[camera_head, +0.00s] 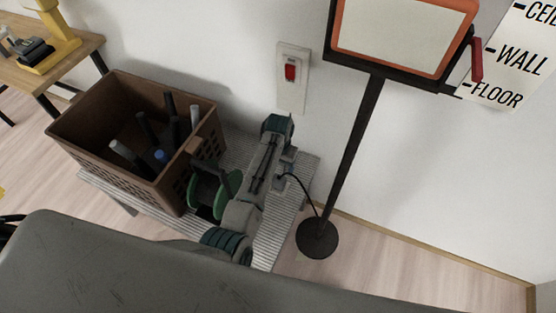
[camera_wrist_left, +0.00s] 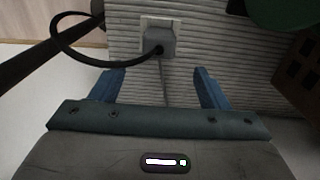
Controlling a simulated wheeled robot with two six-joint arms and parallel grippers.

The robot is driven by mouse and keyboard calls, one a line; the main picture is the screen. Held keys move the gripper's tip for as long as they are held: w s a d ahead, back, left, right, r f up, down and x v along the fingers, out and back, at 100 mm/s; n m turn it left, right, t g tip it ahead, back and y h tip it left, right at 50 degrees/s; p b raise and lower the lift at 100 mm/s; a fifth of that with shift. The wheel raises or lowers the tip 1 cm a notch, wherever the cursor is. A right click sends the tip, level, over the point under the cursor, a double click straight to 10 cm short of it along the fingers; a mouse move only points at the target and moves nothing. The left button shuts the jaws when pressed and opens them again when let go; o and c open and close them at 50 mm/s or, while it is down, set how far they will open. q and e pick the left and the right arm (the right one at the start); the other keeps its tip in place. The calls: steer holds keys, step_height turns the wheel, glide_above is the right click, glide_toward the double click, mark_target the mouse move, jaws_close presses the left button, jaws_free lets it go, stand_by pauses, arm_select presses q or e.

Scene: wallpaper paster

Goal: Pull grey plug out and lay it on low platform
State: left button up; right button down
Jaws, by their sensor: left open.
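The grey plug (camera_wrist_left: 160,42) sits in a white socket plate (camera_wrist_left: 146,22) against the ribbed grey surface. A black cable (camera_wrist_left: 75,50) loops from it to the left. In the head view the plug (camera_head: 282,183) is small and partly covered by my left arm. My left gripper (camera_wrist_left: 159,72) is open, its blue fingers apart on either side of the plug's line and a little short of it, with nothing between them. The low ribbed platform (camera_head: 300,172) lies under the arm. My right gripper is not in view.
A brown crate (camera_head: 97,136) with several tools and a green-rimmed spool (camera_head: 231,184) stand on the platform's left part. A black pole (camera_head: 350,160) on a round base (camera_head: 317,239) carries an orange-framed panel (camera_head: 405,35). A red wall switch (camera_head: 290,73) is behind.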

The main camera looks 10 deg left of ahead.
mark_target(280, 177)
arm_select(q)
steer(key=shift+w+d+f, duration=0.1)
step_height(280, 177, down, 4)
steer(key=shift+r, duration=0.1)
step_height(280, 177, down, 5)
steer(key=shift+f+b, duration=0.15)
steer(key=shift+b, duration=0.45)
steer(key=shift+f, duration=0.6)
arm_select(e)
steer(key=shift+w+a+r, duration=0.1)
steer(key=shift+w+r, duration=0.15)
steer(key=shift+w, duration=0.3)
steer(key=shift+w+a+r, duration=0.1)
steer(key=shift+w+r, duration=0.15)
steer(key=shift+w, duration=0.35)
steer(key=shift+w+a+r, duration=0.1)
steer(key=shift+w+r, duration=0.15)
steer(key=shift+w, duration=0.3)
